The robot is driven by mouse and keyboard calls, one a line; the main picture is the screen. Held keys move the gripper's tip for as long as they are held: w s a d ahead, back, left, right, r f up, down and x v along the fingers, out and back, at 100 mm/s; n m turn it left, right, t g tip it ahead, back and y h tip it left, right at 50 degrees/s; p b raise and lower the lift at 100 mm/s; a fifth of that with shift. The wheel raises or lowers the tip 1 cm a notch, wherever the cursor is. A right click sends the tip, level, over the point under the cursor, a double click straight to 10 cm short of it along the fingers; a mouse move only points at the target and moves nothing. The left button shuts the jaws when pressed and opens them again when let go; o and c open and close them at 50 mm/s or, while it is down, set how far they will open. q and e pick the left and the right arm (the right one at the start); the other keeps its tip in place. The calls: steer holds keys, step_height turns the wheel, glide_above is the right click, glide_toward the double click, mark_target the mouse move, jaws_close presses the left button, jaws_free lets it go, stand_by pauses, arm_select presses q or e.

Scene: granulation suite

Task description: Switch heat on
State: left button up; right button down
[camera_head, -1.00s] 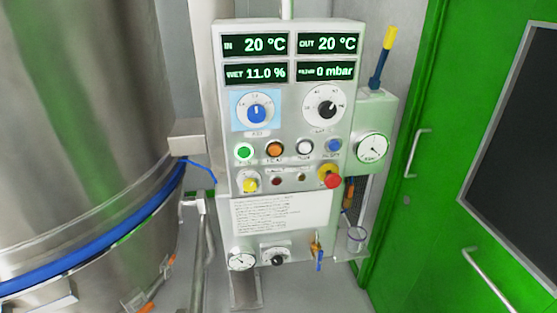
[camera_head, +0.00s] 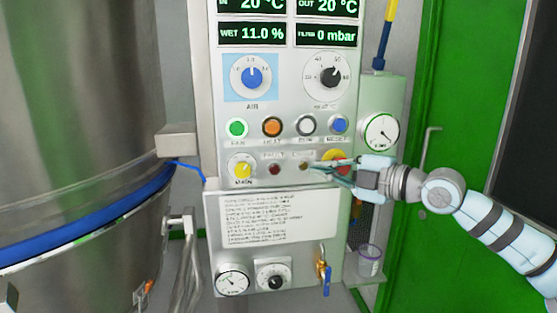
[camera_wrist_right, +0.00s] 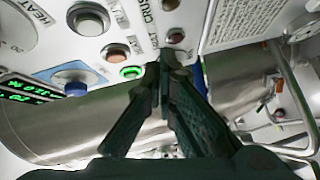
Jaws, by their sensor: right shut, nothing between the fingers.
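The orange HEAT button (camera_head: 272,127) sits in the button row of the control panel, between the green FAN button (camera_head: 236,128) and a white-grey button (camera_head: 304,125). In the right wrist view the HEAT button (camera_wrist_right: 117,52) is left of my fingertips, beside the lit green button (camera_wrist_right: 131,72). My right gripper (camera_head: 313,172) comes in from the right, below the button row. It is shut and empty. In the right wrist view its fingertips (camera_wrist_right: 162,62) meet in front of the panel; I cannot tell whether they touch it. My left gripper is not in view.
A red and yellow emergency stop (camera_head: 334,158) is partly hidden by my right gripper. The yellow MAIN knob (camera_head: 242,170) and small lamps sit below the buttons. The blue AIR knob (camera_head: 252,77) and HEAT dial (camera_head: 329,75) are above. A steel vessel (camera_head: 80,120) stands left.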

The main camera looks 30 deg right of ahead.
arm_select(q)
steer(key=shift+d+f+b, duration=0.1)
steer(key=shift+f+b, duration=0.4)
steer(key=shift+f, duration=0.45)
arm_select(e)
steer(key=s+a+r+n+y, duration=0.1)
steer(key=s+a+r+n, duration=0.2)
steer(key=s+r, duration=0.2)
step_height(320, 180, up, 2)
steer(key=shift+a+r+n+y, duration=0.1)
steer(key=shift+a+n+y, duration=0.05)
steer(key=shift+n+y, duration=0.25)
steer(key=shift+w, duration=0.1)
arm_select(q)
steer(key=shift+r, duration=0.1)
